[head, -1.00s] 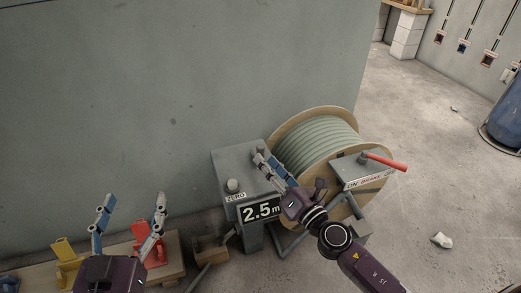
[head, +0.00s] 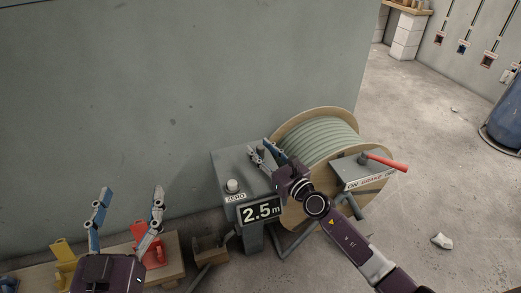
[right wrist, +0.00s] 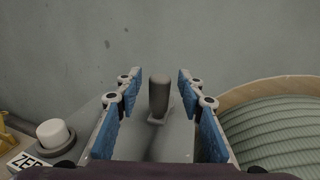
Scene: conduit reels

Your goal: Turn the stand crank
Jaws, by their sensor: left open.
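In the right wrist view an upright dark grey handle (right wrist: 159,95), which looks like the crank's grip, stands between the spread fingers of my right gripper (right wrist: 159,90). Gaps show on both sides of it, so the gripper is open around it without visible contact. In the head view my right gripper (head: 264,149) is above the grey counter box (head: 229,161), beside the reel of green conduit (head: 325,138). Its fingers and wrist hide the handle there. My left gripper (head: 131,194) is open and empty at the lower left.
A red brake lever (head: 388,163) points right beside an ON label. Red (head: 150,245) and yellow (head: 64,256) holders sit on a low bench by the wall. Open floor lies right.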

